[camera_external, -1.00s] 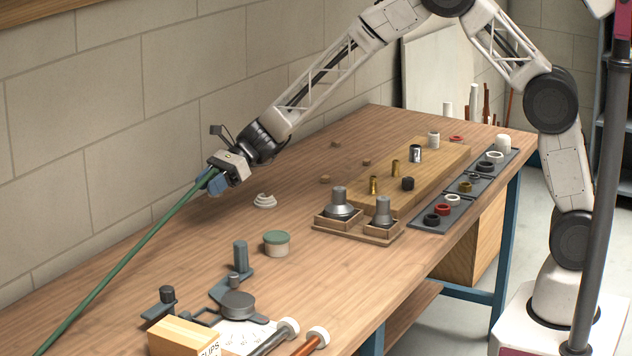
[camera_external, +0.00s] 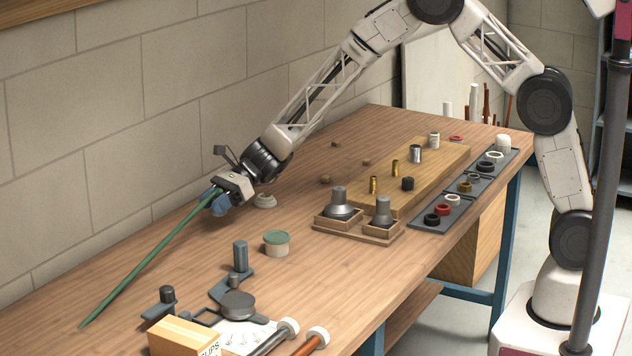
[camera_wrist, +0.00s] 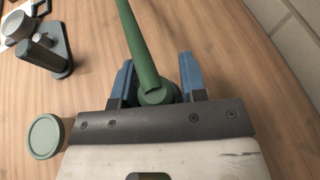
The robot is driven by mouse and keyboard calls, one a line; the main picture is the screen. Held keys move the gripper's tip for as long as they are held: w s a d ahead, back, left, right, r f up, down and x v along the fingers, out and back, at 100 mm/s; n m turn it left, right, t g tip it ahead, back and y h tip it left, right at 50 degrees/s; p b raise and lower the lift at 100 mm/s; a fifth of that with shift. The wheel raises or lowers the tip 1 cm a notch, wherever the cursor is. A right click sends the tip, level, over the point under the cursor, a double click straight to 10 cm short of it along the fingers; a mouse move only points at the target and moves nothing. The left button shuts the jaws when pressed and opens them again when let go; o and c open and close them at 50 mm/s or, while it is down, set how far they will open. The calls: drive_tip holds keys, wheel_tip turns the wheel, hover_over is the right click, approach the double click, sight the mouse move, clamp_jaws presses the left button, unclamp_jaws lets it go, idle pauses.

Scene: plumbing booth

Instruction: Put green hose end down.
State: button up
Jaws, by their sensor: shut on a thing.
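My gripper (camera_external: 218,203) is shut on the end of the green hose (camera_external: 150,258), low over the back part of the workbench (camera_external: 330,280). The hose runs from the jaws toward the lower left of the external view, where its other visible end shows over the bench top. In the wrist view the blue fingers of my gripper (camera_wrist: 157,85) stand on both sides of the green hose end (camera_wrist: 155,92), and the hose (camera_wrist: 137,40) runs up out of the picture. I cannot tell whether the held end touches the bench.
A green-lidded tub (camera_external: 276,243) and a grey clamp fixture (camera_external: 238,265) stand in front of my gripper. A white ringed piece (camera_external: 265,201) is just right of it. A wooden board (camera_external: 420,172) with fittings lies farther right. The block wall is close behind.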

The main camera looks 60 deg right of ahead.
sight(216, 233)
drive_tip(key=shift+f, duration=0.45)
drive_tip(key=shift+f, duration=0.1)
drive_tip(key=shift+f, duration=1.75)
drive_tip(key=shift+f, duration=0.15)
drive_tip(key=o, duration=0.9)
drive_tip(key=shift+o, duration=0.2)
drive_tip(key=shift+d, duration=0.1)
drive_tip(key=shift+s+d+r, duration=0.15)
drive_tip(key=shift+d+r, duration=0.3)
drive_tip(key=shift+d, duration=0.15)
drive_tip(key=v, duration=1)
drive_tip(key=shift+s+d, duration=0.1)
drive_tip(key=shift+d, duration=0.15)
